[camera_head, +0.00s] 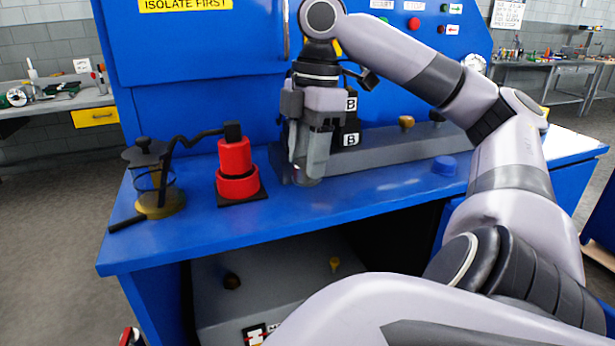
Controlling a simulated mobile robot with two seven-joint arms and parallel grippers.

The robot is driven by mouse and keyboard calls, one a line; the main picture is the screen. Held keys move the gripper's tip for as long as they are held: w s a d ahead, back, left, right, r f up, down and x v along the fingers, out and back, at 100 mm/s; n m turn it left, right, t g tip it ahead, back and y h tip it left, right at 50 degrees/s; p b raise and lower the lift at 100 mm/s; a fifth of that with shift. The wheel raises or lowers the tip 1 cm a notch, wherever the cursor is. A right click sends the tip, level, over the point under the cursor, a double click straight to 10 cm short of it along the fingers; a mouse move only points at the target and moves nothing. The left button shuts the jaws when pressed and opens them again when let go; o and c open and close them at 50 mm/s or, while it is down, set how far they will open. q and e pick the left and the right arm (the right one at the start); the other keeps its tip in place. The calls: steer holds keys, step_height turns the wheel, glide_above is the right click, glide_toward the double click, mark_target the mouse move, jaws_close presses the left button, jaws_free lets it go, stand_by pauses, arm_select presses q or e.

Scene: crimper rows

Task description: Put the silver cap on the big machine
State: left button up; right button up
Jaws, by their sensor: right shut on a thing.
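The big blue machine (200,70) stands behind and under a blue worktop (300,232). My right gripper (307,178) points down over the worktop, right of the red device. It is shut on a small silvery thing, which looks like the silver cap (306,181); the fingers hide most of it. I cannot tell whether the cap touches the worktop. My left gripper is not in view.
A red cylindrical device (236,160) on a black base and a glass jar with a dark lid (150,182) stand to the left. The front worktop is clear.

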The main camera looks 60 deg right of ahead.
step_height(320, 180, down, 4)
steer(key=b, duration=0.2)
steer(key=shift+r+b, duration=0.25)
steer(key=shift+b, duration=0.1)
steer(key=shift+f, duration=0.15)
steer(key=o, duration=1)
steer(key=r+p, duration=0.2)
steer(key=r, duration=0.1)
steer(key=r+p, duration=0.3)
steer(key=r, duration=0.1)
steer(key=d+r+p, duration=0.1)
steer(key=r+p, duration=0.1)
steer(key=r, duration=0.2)
steer(key=shift+s+d+r, duration=0.1)
steer(key=shift+s+r, duration=0.15)
steer(key=shift+s, duration=0.1)
steer(key=shift+r+p, duration=0.35)
